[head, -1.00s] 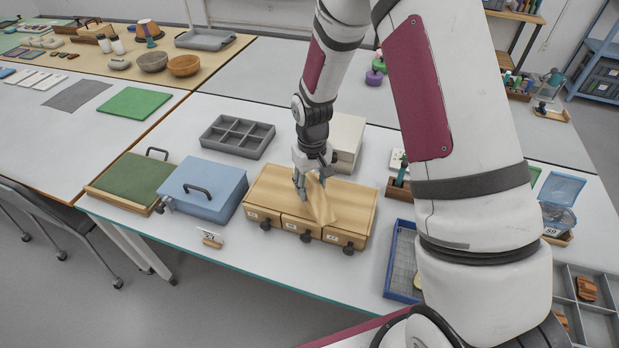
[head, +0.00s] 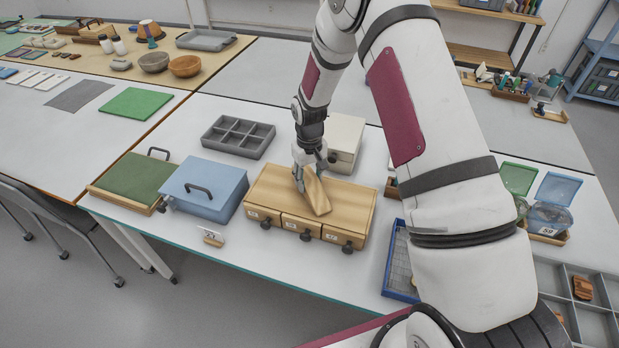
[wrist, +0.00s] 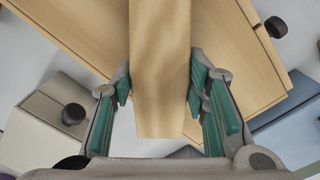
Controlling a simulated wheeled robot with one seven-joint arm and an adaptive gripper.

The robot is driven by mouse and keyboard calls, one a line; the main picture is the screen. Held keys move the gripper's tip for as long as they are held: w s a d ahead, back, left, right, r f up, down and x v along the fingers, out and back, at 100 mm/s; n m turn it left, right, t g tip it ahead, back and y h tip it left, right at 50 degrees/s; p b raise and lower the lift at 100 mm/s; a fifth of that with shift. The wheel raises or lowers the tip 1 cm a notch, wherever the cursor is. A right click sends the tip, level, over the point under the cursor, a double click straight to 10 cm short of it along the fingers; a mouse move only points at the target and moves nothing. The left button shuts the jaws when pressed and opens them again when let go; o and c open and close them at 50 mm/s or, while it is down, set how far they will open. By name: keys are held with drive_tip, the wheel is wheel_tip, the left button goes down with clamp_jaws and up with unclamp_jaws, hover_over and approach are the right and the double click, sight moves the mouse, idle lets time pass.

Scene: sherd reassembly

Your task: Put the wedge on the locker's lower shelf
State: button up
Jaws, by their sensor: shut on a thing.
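The wedge (head: 317,196) is a plain wooden piece, tan like the drawer box below it. My gripper (head: 299,184) is shut on it, over the top of the wooden drawer box (head: 270,186). In the wrist view the wedge (wrist: 160,60) runs between the two green-padded fingers of my gripper (wrist: 160,88), its end reaching back toward the palm. I cannot tell whether the wedge touches the box top. A cream box (head: 345,137) behind the drawer box may be the locker; its dark knob shows in the wrist view (wrist: 74,114). No shelf is visible.
A blue box (head: 205,188) with a handle stands left of the drawer box. A grey divided tray (head: 238,137) lies behind it. A blue-rimmed tray (head: 398,270) is to the right, partly hidden by my arm. Bare table shows at the front edge.

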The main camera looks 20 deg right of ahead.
drive_tip(key=shift+f, duration=0.2)
drive_tip(key=o, duration=1.3)
drive_tip(key=shift+c, duration=0.2)
drive_tip(key=shift+r, duration=0.1)
